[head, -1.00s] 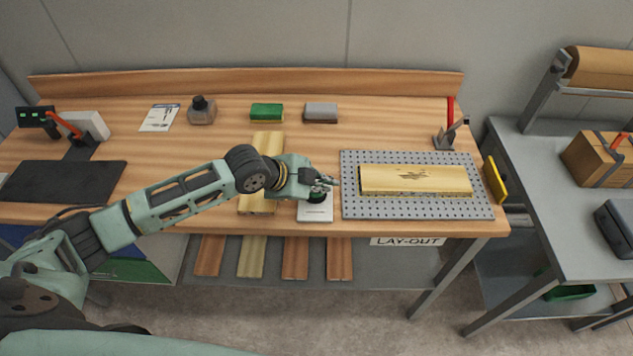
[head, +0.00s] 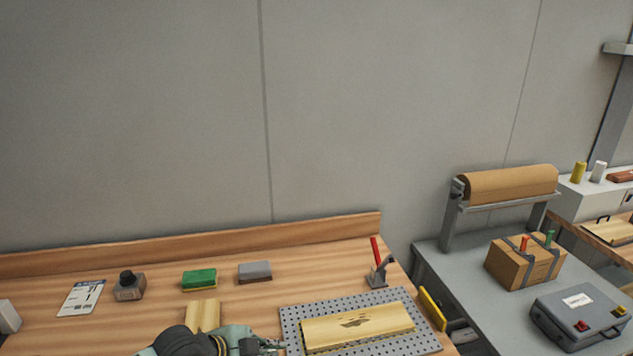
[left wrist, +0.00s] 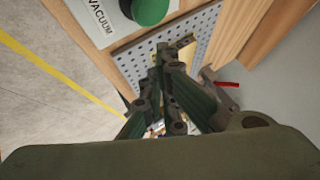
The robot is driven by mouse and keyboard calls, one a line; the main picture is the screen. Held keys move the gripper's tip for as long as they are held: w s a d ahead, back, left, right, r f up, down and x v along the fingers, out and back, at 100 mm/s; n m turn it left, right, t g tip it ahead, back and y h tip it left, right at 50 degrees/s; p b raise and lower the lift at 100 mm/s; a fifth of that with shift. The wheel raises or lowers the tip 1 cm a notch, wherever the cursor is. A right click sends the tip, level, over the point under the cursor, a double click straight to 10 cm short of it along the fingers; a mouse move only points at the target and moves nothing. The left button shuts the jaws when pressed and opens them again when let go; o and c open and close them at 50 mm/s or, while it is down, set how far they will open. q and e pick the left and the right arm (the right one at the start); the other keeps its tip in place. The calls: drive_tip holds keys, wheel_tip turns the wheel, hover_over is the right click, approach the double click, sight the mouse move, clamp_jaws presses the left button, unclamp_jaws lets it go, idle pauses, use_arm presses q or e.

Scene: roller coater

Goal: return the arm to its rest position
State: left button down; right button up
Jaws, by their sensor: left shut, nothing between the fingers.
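My left gripper (head: 270,347) shows at the bottom edge of the head view, just left of the perforated grey plate (head: 432,340). In the left wrist view its fingers (left wrist: 165,55) are together and empty. A green button on a white box marked VACUUM (left wrist: 112,22) is near the fingertips there, apart from them. A wooden board (head: 358,326) with a dark mark lies on the perforated plate. Most of my left arm is below the head view. My right gripper is not in view.
At right, a grey table (head: 445,262) holds a paper roll (head: 510,184), a strapped box (head: 524,262) and a grey case (head: 580,314).

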use_arm(q)
drive_tip(key=s+d+f+n, duration=0.1)
drive_tip(key=s+d+n, duration=0.2)
drive_tip(key=s, duration=0.4)
drive_tip(key=s+d+f+n, duration=0.2)
drive_tip(key=s, duration=0.4)
drive_tip(key=s+a+f+n+g+y, duration=0.1)
drive_tip(key=s+a+n+g+y, duration=0.15)
drive_tip(key=s+a+n, duration=0.45)
drive_tip(key=s+a+f+n+g+y, duration=0.1)
drive_tip(key=s+a+n+y, duration=0.3)
drive_tip(key=s, duration=0.5)
wheel_tip(320, 180, down, 32)
drive_tip(key=s+r+m+g+b, duration=0.1)
drive_tip(key=s+m+b, duration=0.1)
drive_tip(key=b, duration=0.4)
drive_tip(key=s+a+f+b, duration=0.2)
drive_tip(key=s+f, duration=0.6)
drive_tip(key=f, duration=0.2)
drive_tip(key=s+a+f+g+b, duration=0.1)
drive_tip(key=s+f+b, duration=0.1)
drive_tip(key=s+f, duration=0.6)
wheel_tip(320, 180, down, 3)
drive_tip(key=shift+s+a+f+h, duration=0.15)
drive_tip(key=shift+s+a+h, duration=0.15)
drive_tip(key=shift+a+h, duration=0.1)
